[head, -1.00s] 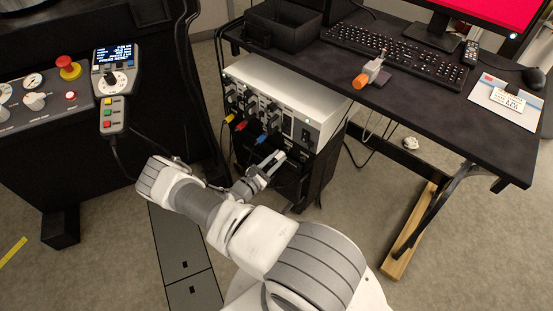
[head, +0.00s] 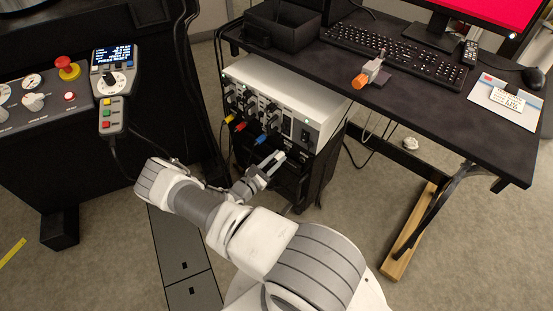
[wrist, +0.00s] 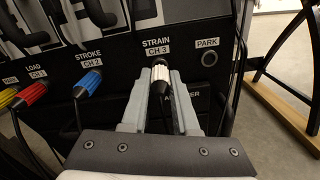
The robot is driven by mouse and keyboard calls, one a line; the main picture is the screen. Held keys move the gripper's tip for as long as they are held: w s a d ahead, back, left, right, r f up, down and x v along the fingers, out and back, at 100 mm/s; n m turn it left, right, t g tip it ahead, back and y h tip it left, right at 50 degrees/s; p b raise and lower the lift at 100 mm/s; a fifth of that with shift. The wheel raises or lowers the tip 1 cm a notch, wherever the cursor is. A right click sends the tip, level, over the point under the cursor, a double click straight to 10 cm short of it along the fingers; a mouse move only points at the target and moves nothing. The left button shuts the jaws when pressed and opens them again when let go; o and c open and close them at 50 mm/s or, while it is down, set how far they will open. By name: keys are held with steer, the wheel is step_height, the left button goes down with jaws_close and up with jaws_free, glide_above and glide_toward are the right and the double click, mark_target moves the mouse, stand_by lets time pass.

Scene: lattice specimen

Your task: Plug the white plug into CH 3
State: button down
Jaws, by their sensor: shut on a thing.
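The white plug (wrist: 160,75) is held between the fingertips of my gripper (wrist: 160,80), with its cable running down between the fingers in the wrist view. The plug's dark front end points at the panel just under the STRAIN CH 3 label (wrist: 157,46). The CH 3 socket is hidden behind the plug, so I cannot tell how far the plug is in. In the head view my gripper (head: 272,164) is at the lower front of the grey-topped control unit (head: 290,95); the plug is not clear there.
The PARK socket (wrist: 209,58) to the right is empty. A blue plug (wrist: 88,83) sits at CH 2 and a red plug (wrist: 31,95) at CH 1, with a yellow plug (wrist: 7,97) further left. Their cables hang below. The desk (head: 430,115) overhangs on the right.

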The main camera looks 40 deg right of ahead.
mark_target(275, 160)
steer(key=shift+x, duration=0.9)
stand_by(0.7)
steer(key=shift+c, duration=0.6)
jaws_free()
steer(key=shift+a, duration=0.1)
steer(key=shift+v, duration=2.45)
steer(key=p+v, duration=0.2)
steer(key=v, duration=1.5)
steer(key=shift+a, duration=0.25)
